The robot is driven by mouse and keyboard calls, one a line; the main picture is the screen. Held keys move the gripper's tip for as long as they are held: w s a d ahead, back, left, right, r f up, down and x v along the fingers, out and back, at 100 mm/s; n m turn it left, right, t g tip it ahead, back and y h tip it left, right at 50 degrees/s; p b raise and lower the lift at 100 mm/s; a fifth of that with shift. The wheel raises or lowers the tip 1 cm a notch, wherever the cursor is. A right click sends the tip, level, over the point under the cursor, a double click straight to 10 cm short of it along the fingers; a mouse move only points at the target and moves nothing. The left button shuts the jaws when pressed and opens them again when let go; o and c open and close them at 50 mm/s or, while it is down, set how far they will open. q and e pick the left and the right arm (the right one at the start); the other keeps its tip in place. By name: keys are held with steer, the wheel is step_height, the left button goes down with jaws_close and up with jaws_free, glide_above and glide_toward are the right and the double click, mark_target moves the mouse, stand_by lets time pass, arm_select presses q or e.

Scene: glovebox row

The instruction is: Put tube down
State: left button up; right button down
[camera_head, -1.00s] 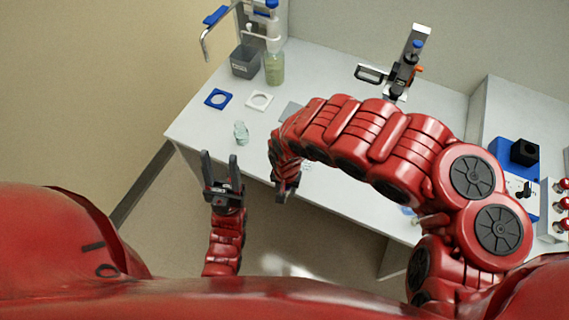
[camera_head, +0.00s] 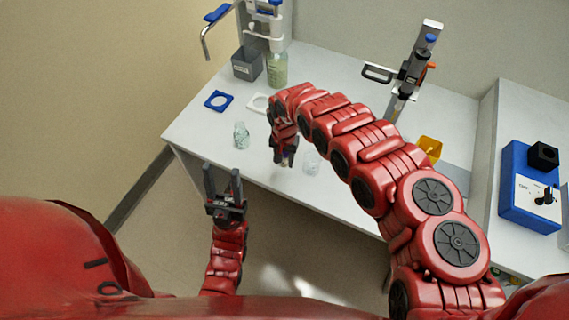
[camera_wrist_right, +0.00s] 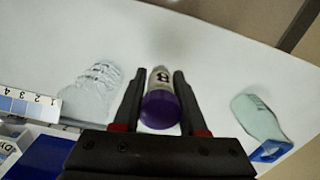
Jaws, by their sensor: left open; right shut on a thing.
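The tube (camera_wrist_right: 160,100) has a purple cap and a pale body with a dark marking. My right gripper (camera_wrist_right: 158,85) is shut on it, with a black finger on each side in the right wrist view. In the head view my right gripper (camera_head: 284,158) is over the front part of the white table (camera_head: 200,128), and the tube is mostly hidden there. I cannot tell whether the tube touches the table. My left gripper (camera_head: 223,182) is open and empty, in front of the table's near edge, fingers pointing up in the picture.
Clear vessels stand left (camera_head: 241,135) and right (camera_head: 311,163) of my right gripper. A blue square holder (camera_head: 218,100), a white one (camera_head: 258,103) and a grey bin (camera_head: 246,64) are further back. A yellow box (camera_head: 429,148) and blue device (camera_head: 528,190) are at right.

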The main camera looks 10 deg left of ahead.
mark_target(284, 165)
steer(key=shift+w+f, duration=0.1)
steer(key=shift+w, duration=0.2)
step_height(284, 165, down, 3)
steer(key=shift+s+r, duration=0.1)
steer(key=shift+s, duration=0.05)
steer(key=shift+d+f, duration=0.1)
steer(key=shift+f, duration=0.2)
steer(key=shift+f, duration=0.1)
steer(key=shift+c, duration=2.2)
jaws_free()
